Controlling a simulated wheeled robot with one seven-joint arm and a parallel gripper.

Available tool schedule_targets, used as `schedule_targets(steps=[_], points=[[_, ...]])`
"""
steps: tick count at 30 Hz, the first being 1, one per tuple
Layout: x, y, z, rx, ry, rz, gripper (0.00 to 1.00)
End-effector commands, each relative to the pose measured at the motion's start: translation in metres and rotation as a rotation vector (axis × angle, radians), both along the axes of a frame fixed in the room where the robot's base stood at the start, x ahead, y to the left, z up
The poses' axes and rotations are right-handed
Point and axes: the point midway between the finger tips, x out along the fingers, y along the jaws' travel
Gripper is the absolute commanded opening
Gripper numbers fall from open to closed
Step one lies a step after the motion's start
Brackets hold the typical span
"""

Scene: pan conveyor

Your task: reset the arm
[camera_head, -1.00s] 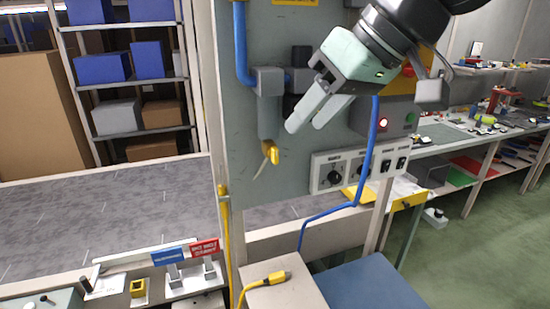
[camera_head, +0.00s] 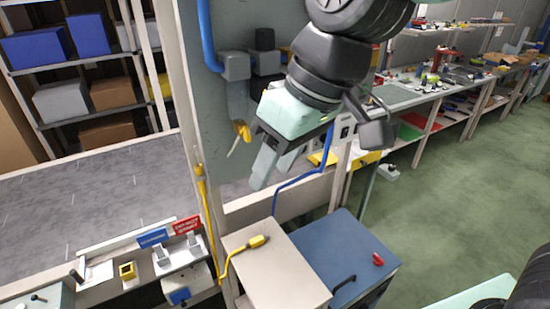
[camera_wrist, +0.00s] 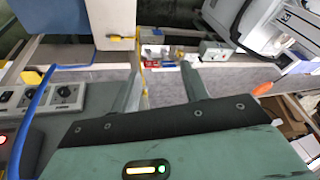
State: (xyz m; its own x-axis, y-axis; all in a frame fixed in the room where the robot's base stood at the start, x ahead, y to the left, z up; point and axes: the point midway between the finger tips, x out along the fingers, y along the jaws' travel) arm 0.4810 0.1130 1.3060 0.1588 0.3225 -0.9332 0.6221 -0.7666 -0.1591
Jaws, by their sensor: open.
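My gripper (camera_head: 268,172) is in the middle of the head view, held in front of the grey upright panel (camera_head: 222,110) and above the cabinet tops. Its pale green fingers point down and to the left, with nothing visible between them. In the wrist view my gripper (camera_wrist: 163,82) shows two separate fingers with an empty gap between them. The gripper is open and touches nothing that I can see.
A beige cabinet (camera_head: 285,285) with a yellow plug (camera_head: 258,241) and a blue-topped cabinet (camera_head: 340,250) stand below. A blue cable (camera_head: 300,180) hangs close by. Shelves (camera_head: 95,115) stand at left; a workbench (camera_head: 400,97) is at right. The green floor (camera_head: 460,180) is clear.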

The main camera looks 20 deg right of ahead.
Motion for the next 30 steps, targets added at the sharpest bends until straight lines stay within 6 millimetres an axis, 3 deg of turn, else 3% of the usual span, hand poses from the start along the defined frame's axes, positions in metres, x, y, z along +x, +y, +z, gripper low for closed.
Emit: schedule_targets(steps=[2,5,12,15,19,30], points=[[0.000,0.000,0.000,0.000,0.000,0.000,0.45],[-0.009,-0.003,-0.024,-0.028,0.022,0.003,0.45],[-0.064,-0.030,-0.128,-0.191,0.123,0.017,0.45],[-0.081,-0.042,-0.155,-0.245,0.147,0.023,0.45],[-0.091,-0.050,-0.167,-0.277,0.159,0.026,0.45],[-0.092,-0.050,-0.165,-0.279,0.160,0.026,0.45]])
